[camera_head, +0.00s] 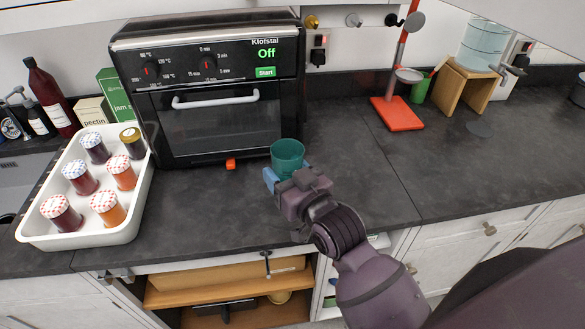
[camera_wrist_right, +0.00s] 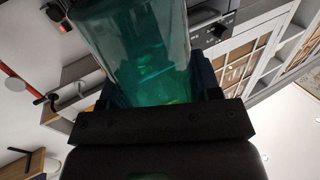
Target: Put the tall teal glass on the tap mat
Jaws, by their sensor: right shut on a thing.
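The teal glass (camera_head: 288,154) is upright on or just above the counter, in front of the oven's right side. My right gripper (camera_head: 288,174) is shut on it from the front, its blue fingers on either side of the lower part. In the right wrist view the glass (camera_wrist_right: 140,45) fills the space between the fingers. I cannot tell whether its base touches the counter. The tap mat (camera_head: 480,128) is a dark round disc on the right counter, below the tap of a glass dispenser. Nothing stands on it. My left gripper is not in view.
The dispenser (camera_head: 483,45) stands on a wooden stand (camera_head: 462,88). A red-based stand (camera_head: 397,113) and a green cup (camera_head: 419,89) are left of it. The black oven (camera_head: 215,90) and a white tray (camera_head: 80,238) of jars are at left. The counter between glass and mat is mostly clear.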

